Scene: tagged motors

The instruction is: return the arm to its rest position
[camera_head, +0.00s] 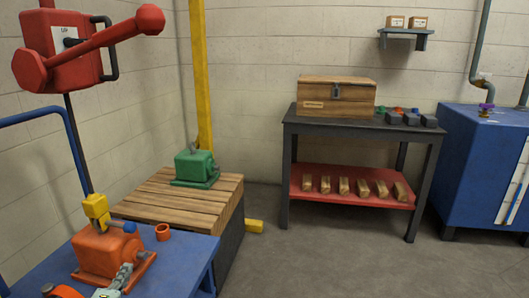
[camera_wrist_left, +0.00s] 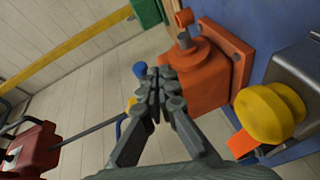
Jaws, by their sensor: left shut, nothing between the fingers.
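My left gripper (camera_head: 114,281) is low at the left of the head view, by the orange motor (camera_head: 98,252) on the blue table (camera_head: 185,262). In the left wrist view the gripper's fingers (camera_wrist_left: 160,88) are closed together with nothing between them. The orange motor (camera_wrist_left: 205,72) lies just beyond and right of the fingertips there; I cannot tell whether they touch. A yellow piece (camera_head: 96,207) stands on top of the motor, with a blue ball (camera_head: 129,227) beside it. My right gripper is not in view.
An orange ring (camera_head: 162,232) sits on the table. A red box with a lever (camera_head: 62,55) stands above at left. A green motor (camera_head: 195,167) rests on a wooden pallet (camera_head: 140,212). A dark workbench (camera_head: 345,127) holds a wooden chest (camera_head: 335,95). Floor at centre right is clear.

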